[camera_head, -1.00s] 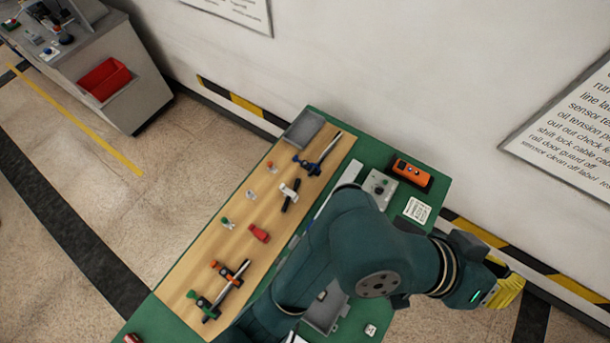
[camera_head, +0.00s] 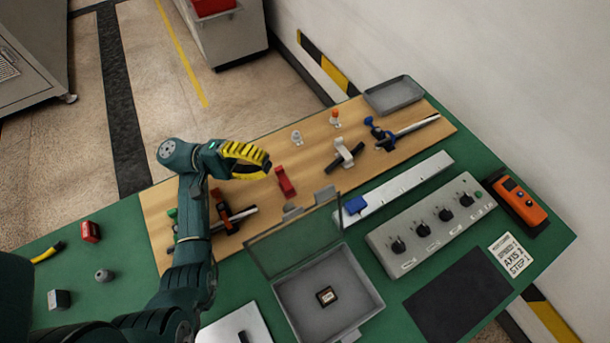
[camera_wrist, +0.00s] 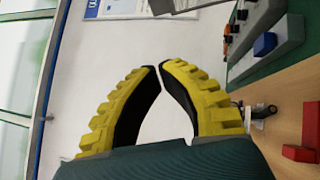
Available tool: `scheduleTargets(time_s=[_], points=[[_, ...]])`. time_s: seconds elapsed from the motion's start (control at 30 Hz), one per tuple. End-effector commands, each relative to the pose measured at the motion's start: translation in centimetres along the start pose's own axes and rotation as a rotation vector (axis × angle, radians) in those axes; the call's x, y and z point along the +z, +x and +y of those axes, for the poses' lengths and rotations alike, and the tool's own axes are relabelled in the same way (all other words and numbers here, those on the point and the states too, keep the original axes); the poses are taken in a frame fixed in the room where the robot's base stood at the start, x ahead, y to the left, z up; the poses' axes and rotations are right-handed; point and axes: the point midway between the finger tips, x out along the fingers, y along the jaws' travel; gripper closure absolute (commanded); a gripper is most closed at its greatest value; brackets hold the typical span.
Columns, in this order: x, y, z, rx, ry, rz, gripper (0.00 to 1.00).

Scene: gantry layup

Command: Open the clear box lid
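The grey box (camera_head: 282,299) stands on the green table in the head view. Its clear lid (camera_head: 293,238) stands raised and tilted at the far left edge of the box, so the inside is exposed. A small dark square item (camera_head: 326,296) lies on the box floor. My gripper (camera_head: 266,165), with yellow ribbed fingers, is above the wooden board, up and left of the lid and apart from it. In the wrist view its fingertips (camera_wrist: 160,67) meet or nearly meet, with nothing between them. The box does not show in the wrist view.
A control panel with knobs (camera_head: 400,262) and an orange device (camera_head: 519,203) are right of the box. A white rail with a blue block (camera_head: 355,205) lies behind it. Clamps, a red part (camera_head: 285,182) and a grey tray (camera_head: 394,96) are on the board.

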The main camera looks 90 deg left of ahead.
Motion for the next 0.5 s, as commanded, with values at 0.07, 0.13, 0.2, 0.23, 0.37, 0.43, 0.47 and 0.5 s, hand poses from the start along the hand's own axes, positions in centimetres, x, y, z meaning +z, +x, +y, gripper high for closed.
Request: scheduleTargets(time_s=[0.07, 0.13, 0.2, 0.23, 0.37, 0.43, 0.47, 0.5], points=[[0.3, 1.7, 0.9, -0.001, -0.004, -0.006, 1.0], [0.2, 3.0, 0.2, -0.003, -0.001, -0.007, 1.0], [0.2, 4.6, 0.1, -0.003, -0.001, -0.007, 1.0], [0.2, 5.3, 0.1, -0.003, -0.002, -0.008, 1.0], [0.2, 8.1, 0.0, -0.004, -0.001, -0.008, 1.0], [0.2, 9.6, 0.1, -0.004, 0.0, -0.007, 1.0], [0.7, 10.0, 0.0, -0.003, -0.001, -0.006, 1.0], [1.2, 10.4, 0.1, -0.003, -0.001, -0.004, 1.0]])
